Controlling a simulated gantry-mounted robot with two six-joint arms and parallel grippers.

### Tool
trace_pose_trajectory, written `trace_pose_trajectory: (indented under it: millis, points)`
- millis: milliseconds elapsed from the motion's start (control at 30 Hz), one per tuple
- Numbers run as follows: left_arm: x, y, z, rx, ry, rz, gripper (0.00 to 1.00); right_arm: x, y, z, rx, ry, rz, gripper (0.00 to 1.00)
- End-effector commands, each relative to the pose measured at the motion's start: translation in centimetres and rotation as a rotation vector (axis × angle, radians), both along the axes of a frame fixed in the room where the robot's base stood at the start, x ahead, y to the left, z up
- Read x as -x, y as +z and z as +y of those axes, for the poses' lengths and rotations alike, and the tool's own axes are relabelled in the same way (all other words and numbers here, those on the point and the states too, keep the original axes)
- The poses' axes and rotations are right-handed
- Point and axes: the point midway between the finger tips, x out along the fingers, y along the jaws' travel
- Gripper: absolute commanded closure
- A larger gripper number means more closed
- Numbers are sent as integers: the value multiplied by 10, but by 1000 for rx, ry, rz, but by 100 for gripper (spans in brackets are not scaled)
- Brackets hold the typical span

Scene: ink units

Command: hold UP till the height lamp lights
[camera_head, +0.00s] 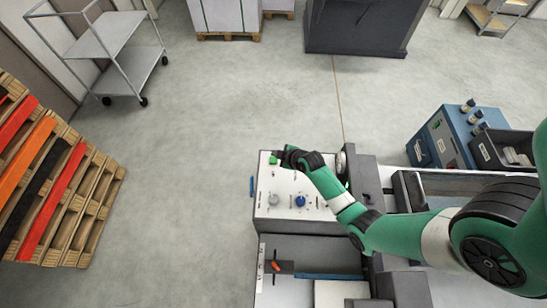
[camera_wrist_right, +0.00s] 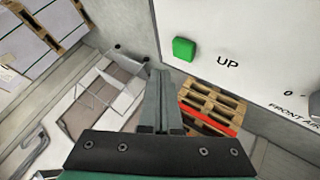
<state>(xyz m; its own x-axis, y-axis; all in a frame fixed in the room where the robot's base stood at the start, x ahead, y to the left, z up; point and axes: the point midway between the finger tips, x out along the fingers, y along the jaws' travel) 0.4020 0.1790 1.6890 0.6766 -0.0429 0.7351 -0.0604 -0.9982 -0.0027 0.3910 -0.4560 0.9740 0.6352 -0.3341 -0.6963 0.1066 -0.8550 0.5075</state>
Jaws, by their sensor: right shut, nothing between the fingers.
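The UP button is a green square (camera_wrist_right: 183,48) on a white panel (camera_wrist_right: 245,65), with "UP" printed beside it in the right wrist view. In the head view the green button (camera_head: 273,160) sits at the panel's far left corner. My right gripper (camera_head: 281,155) is at that corner, close to the button. In the wrist view the right gripper (camera_wrist_right: 160,75) is shut and empty, its tips below and left of the button, with a visible gap between them. I cannot make out a height lamp. My left gripper is not in view.
The panel also carries a blue knob (camera_head: 300,201) and a grey knob (camera_head: 274,200). A blue unit (camera_head: 445,137) stands to the right. Wooden pallets (camera_head: 90,205) stand at the left and a grey cart (camera_head: 112,40) at the back left. The floor between is clear.

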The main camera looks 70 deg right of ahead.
Motion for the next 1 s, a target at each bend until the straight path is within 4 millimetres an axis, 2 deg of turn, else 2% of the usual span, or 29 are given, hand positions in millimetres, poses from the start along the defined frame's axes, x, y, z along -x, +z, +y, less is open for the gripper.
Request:
trace_pose_trajectory:
  millis: [33, 267, 867, 967, 1000]
  points:
    - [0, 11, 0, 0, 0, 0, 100, 0, 11, 0, 0, 0, 0, 100]
    - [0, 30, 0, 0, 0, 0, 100, 0, 31, 0, -1, 0, 1, 100]
    - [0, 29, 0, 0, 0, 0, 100, 0, 30, 0, -1, 1, 0, 100]
    - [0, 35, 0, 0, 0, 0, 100, -7, 38, 8, 2, 23, -3, 100]
    - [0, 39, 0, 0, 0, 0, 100, -16, 47, 13, 8, 41, -12, 100]
